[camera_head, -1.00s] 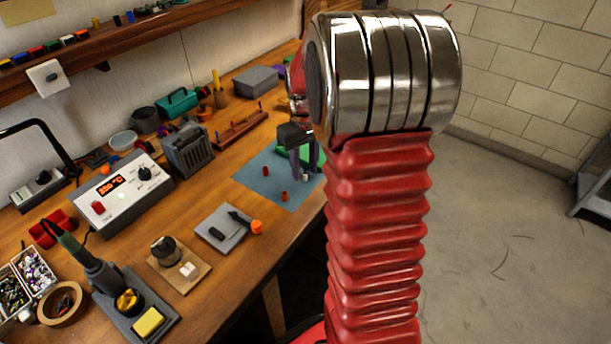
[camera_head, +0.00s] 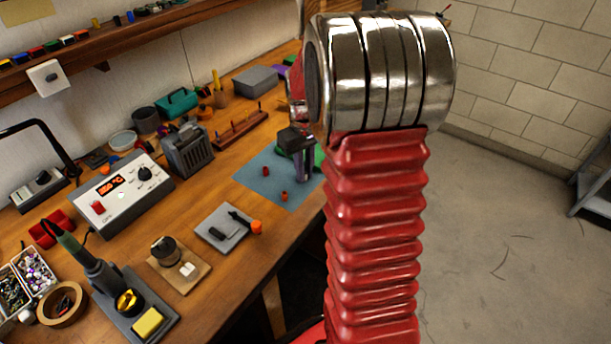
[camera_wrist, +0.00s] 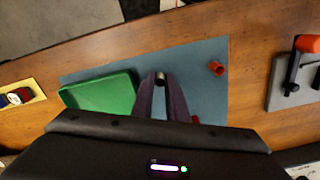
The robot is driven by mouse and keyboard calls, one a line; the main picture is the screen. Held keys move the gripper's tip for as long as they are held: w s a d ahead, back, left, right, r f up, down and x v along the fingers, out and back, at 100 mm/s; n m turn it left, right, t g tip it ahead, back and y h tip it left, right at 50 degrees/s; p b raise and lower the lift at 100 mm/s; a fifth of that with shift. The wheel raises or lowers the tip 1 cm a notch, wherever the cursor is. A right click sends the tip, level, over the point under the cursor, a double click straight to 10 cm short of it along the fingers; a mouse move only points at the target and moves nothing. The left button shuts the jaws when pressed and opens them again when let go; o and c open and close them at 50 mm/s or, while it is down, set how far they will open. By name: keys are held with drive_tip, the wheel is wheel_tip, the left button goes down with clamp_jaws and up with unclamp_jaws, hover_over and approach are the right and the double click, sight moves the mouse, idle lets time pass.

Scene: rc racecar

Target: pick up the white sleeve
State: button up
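The white sleeve (camera_wrist: 160,78) is a small pale upright cylinder at my fingertips in the wrist view, over the blue mat (camera_wrist: 205,90). My gripper (camera_wrist: 160,82) has its two purple-grey fingers closed in on it, one on each side. In the head view my gripper (camera_head: 303,178) is low over the right part of the blue mat (camera_head: 255,180), partly beside my arm. The sleeve cannot be made out there.
A green tray (camera_wrist: 105,95) lies left of my fingers in the wrist view. A red sleeve (camera_wrist: 217,67) stands on the mat to the right. In the head view two red sleeves (camera_head: 265,171) (camera_head: 284,196) show on the mat, with a grey plate (camera_head: 222,238) nearer.

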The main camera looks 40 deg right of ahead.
clamp_jaws()
drive_tip(key=shift+r, duration=0.1)
wheel_tip(320, 180, up, 10)
idle(0.6)
drive_tip(key=shift+s, duration=0.15)
idle(0.4)
